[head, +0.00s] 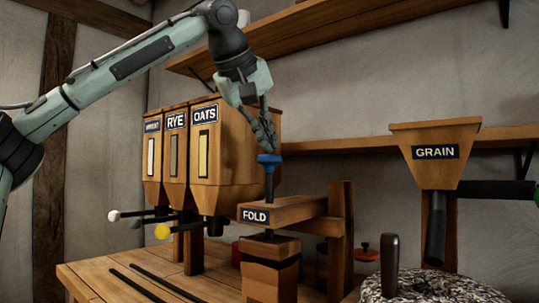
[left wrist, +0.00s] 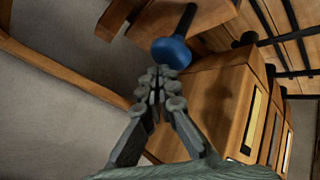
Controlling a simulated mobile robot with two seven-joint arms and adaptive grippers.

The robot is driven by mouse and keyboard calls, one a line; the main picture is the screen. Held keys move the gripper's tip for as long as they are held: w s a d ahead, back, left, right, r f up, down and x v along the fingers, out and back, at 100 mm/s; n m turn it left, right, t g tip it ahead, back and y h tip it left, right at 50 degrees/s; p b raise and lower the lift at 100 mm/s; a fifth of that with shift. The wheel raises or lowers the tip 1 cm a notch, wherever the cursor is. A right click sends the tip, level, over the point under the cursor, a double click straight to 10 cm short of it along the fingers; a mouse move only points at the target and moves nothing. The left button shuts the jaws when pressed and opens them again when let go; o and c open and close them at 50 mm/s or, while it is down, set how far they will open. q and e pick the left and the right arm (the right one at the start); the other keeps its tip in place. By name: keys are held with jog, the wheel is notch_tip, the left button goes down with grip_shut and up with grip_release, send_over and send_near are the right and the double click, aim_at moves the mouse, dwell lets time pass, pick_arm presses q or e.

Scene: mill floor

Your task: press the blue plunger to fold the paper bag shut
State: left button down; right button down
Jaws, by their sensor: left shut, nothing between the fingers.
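The blue plunger (head: 269,159) has a round blue knob on a dark rod that goes down into the wooden arm labelled FOLD (head: 290,211). My left gripper (head: 268,146) points down with its fingers shut and empty, just above the knob. In the left wrist view the shut fingertips (left wrist: 161,80) are right at the edge of the blue knob (left wrist: 171,52); I cannot tell whether they touch it. Under the FOLD arm stands a brown boxy stack (head: 270,276), which may hold the paper bag; I cannot tell its top fold. My right gripper is not in view.
Wooden bins labelled RYE and OATS (head: 222,150) stand just behind and left of my gripper, with levers with round knobs below. A GRAIN hopper (head: 436,172) stands at right above a speckled millstone (head: 430,290). Two dark rails (head: 150,284) lie on the bench.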

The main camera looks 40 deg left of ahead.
aim_at(267, 157)
pick_arm(q)
jog(key=shift+f+b, duration=1.05)
jog(key=shift+f, duration=0.95)
dwell(1.2)
jog(key=shift+r, duration=0.1)
notch_tip(267, 157, up, 3)
jog(key=p, duration=0.3)
jog(key=shift+r+p, duration=0.5)
jog(key=shift+r, duration=0.45)
jog(key=shift+r, duration=2.5)
